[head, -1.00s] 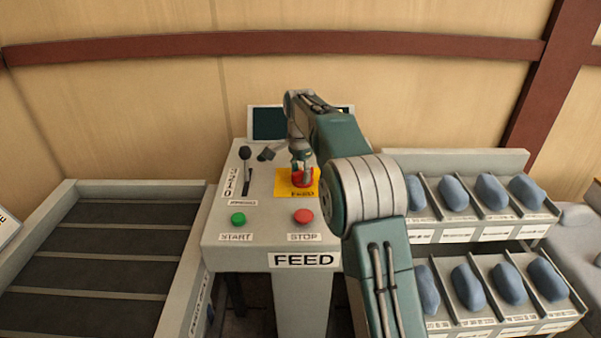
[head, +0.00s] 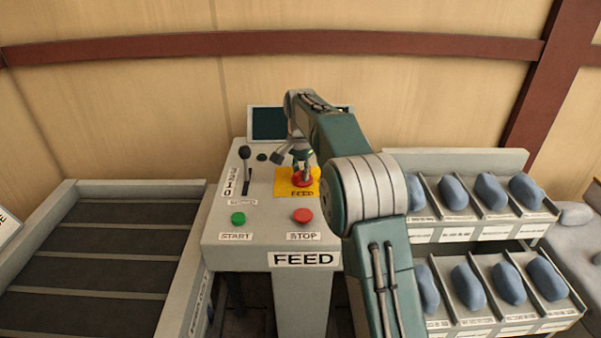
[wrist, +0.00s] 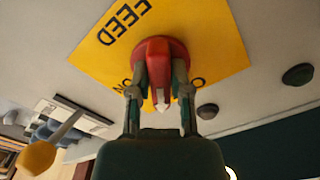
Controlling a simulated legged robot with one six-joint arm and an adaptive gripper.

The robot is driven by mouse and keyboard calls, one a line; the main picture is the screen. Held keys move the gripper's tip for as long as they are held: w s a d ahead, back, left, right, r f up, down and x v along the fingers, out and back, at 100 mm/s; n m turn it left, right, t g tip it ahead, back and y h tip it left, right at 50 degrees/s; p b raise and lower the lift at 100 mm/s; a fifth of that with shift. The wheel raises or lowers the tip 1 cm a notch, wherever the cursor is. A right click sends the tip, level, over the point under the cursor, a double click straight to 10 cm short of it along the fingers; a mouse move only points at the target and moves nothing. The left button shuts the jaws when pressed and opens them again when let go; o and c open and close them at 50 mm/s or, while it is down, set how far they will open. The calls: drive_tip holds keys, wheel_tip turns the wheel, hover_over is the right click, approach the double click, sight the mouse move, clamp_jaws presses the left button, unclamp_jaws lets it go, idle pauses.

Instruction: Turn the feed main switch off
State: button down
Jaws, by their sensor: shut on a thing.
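The feed main switch (head: 302,181) is a red rotary knob on a yellow plate (head: 281,187) labelled FEED, on top of the grey feed console. In the wrist view the red switch (wrist: 153,49) has a raised handle, and its pale tip points toward the bottom of the picture. Partly covered lettering shows on the plate on both sides of the handle. My gripper (head: 304,173) reaches down onto the switch. In the wrist view the fingers of my gripper (wrist: 160,85) are shut on the handle, one on each side.
A green START button (head: 238,218) and a red STOP button (head: 303,216) sit in front of the switch. A black-knobbed lever (head: 245,153) stands to its left and a dark screen (head: 268,123) behind. A conveyor (head: 100,254) is at left, and bins with blue pillows (head: 454,194) at right.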

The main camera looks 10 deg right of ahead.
sight(301, 170)
drive_tip(key=n, duration=0.7)
drive_tip(key=shift+d, duration=0.1)
idle(0.5)
drive_tip(key=c, duration=0.6)
unclamp_jaws()
drive_tip(key=shift+w+f, duration=0.1)
drive_tip(key=shift+o, duration=0.2)
wheel_tip(301, 170, up, 12)
